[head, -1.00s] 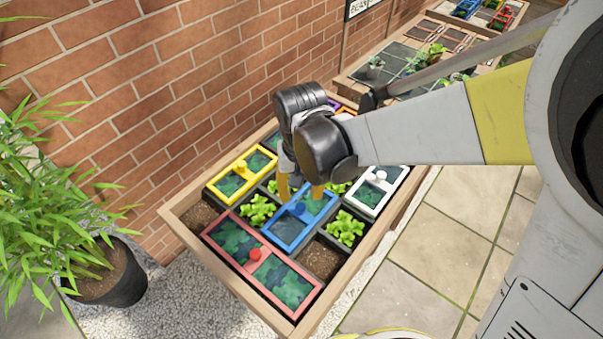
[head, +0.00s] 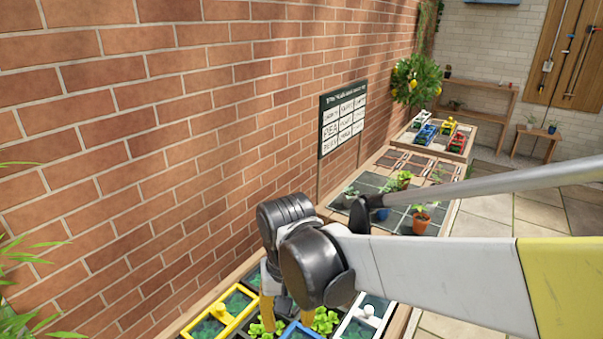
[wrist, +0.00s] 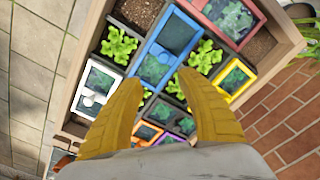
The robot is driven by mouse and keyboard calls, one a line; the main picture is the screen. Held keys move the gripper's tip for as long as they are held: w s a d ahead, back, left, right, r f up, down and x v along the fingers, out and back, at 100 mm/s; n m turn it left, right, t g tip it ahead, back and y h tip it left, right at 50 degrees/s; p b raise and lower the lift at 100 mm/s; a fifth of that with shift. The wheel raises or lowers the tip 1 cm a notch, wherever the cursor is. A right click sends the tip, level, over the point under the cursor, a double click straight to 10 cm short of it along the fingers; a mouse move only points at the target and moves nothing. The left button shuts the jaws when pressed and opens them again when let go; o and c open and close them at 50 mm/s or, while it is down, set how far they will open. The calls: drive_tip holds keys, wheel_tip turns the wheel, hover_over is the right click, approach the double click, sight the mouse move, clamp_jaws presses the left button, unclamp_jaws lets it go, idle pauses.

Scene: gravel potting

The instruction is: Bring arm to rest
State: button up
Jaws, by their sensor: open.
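My gripper (wrist: 160,95) shows in the wrist view as two yellow fingers spread apart, with nothing between them. It hangs above the wooden planter box (wrist: 283,30), over the blue-framed cover (wrist: 168,38) and green seedlings (wrist: 203,57). In the head view my gripper (head: 270,298) points down over the near planter, and my wrist hides part of it. A yellow-framed cover (head: 222,316) lies left of the gripper, and a white-framed cover (head: 350,328) with a white knob lies to its right. In the wrist view a red-framed cover (wrist: 262,18) lies at the top right.
A brick wall (head: 180,120) runs along the left, with a sign board (head: 342,118) on it. Beyond the planter stand potted plants, including a terracotta pot (head: 421,222), on a grey tiled bed. Farther back is a bed (head: 464,143) with coloured items. Paving lies right.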

drive_tip(key=s+d+r+m+t, duration=0.1)
drive_tip(key=s+d+r+t, duration=0.1)
drive_tip(key=d, duration=0.9)
drive_tip(key=s+d+r+m+t, duration=0.1)
drive_tip(key=s+d+r+t, duration=0.2)
drive_tip(key=d, duration=0.8)
drive_tip(key=shift+s+d+r+t, duration=0.2)
drive_tip(key=shift+d+r+t, duration=0.15)
drive_tip(key=shift+r+t, duration=0.55)
drive_tip(key=shift+f, duration=0.1)
